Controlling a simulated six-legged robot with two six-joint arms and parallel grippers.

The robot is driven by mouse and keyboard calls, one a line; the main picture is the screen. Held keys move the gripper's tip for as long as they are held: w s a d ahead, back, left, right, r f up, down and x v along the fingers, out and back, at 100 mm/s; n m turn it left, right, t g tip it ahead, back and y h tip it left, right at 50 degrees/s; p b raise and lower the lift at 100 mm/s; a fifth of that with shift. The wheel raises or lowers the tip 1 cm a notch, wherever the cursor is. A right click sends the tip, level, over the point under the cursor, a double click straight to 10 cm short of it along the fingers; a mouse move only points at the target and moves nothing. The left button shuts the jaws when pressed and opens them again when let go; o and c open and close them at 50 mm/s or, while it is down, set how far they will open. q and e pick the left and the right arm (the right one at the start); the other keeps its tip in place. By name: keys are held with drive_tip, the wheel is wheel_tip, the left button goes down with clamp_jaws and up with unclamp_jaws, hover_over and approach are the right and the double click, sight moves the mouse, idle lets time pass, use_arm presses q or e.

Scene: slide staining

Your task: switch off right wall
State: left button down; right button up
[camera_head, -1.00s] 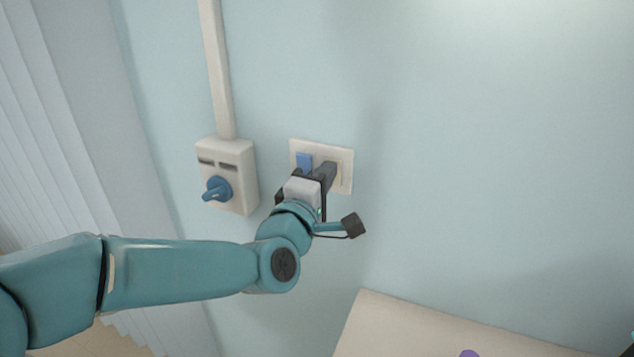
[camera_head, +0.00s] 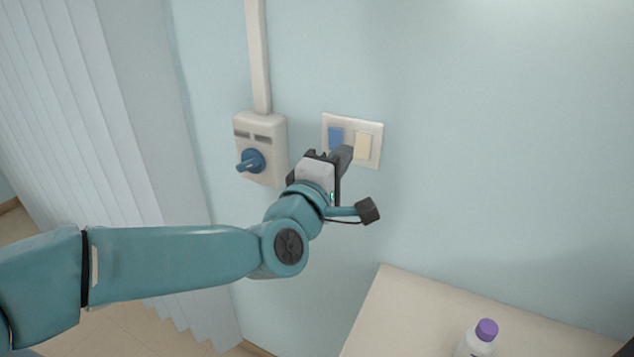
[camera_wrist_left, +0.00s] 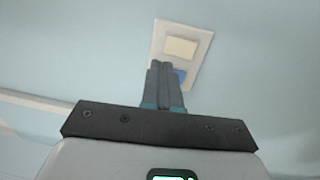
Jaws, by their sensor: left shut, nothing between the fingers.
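A white wall plate (camera_head: 352,120) holds two rocker switches side by side in the head view. The left rocker is blue (camera_head: 336,137) and the right rocker is cream (camera_head: 362,146). My left gripper (camera_head: 344,154) is shut and empty, with its fingertips just below and in front of the plate, between the two rockers in the picture. In the left wrist view the shut fingers (camera_wrist_left: 163,68) point at the plate (camera_wrist_left: 158,42), partly covering the blue rocker (camera_wrist_left: 180,76), while the cream rocker (camera_wrist_left: 181,47) shows clear. Contact is not visible. My right gripper is not in view.
A white wall box (camera_head: 276,130) with a blue rotary knob (camera_head: 251,161) is left of the plate, below a vertical conduit (camera_head: 258,60). Vertical blinds (camera_head: 90,110) hang at the left. A pale tabletop (camera_head: 420,310) with a purple-capped bottle (camera_head: 486,330) is at lower right.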

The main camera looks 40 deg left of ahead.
use_arm(q)
drive_tip(key=v, duration=0.7)
drive_tip(key=shift+r, duration=0.65)
drive_tip(key=shift+w+d, duration=0.1)
drive_tip(key=shift+w, duration=0.05)
